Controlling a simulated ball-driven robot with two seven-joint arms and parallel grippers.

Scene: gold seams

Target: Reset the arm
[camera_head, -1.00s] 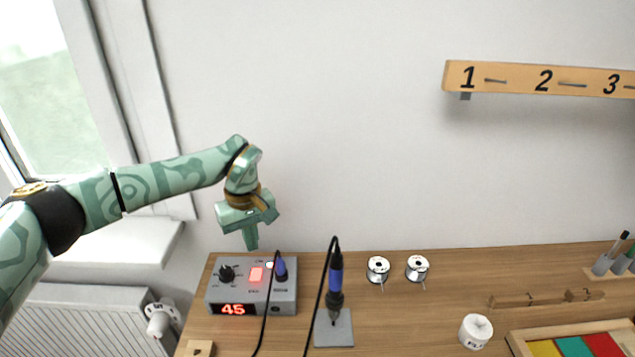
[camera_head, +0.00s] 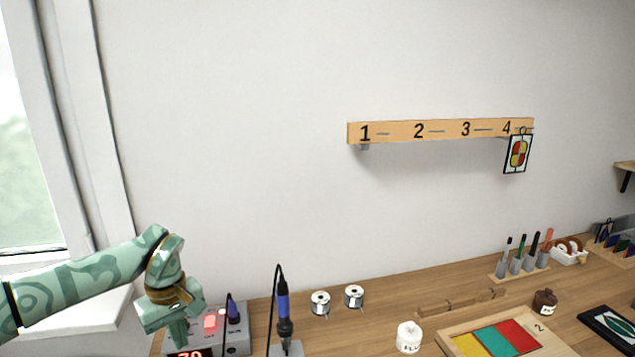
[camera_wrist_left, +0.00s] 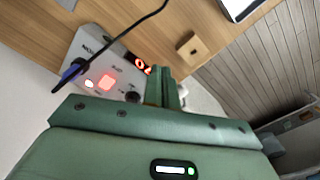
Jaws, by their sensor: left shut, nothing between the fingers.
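My left arm comes in from the left in the head view. Its gripper (camera_head: 178,328) points down, shut and empty, in front of the grey soldering station (camera_head: 236,340) and partly covering it. In the left wrist view the shut fingers (camera_wrist_left: 168,88) show in front of the station (camera_wrist_left: 98,62) and its lit red display. I cannot tell the exact gap between them. My right gripper is in neither view.
A soldering iron (camera_head: 284,310) stands upright with a black cable. Two solder spools (camera_head: 320,303) and a white jar (camera_head: 409,337) are on the bench. A numbered wall rail (camera_head: 440,130) holds a small framed piece (camera_head: 517,154). A tray of coloured panels (camera_head: 455,330) lies right.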

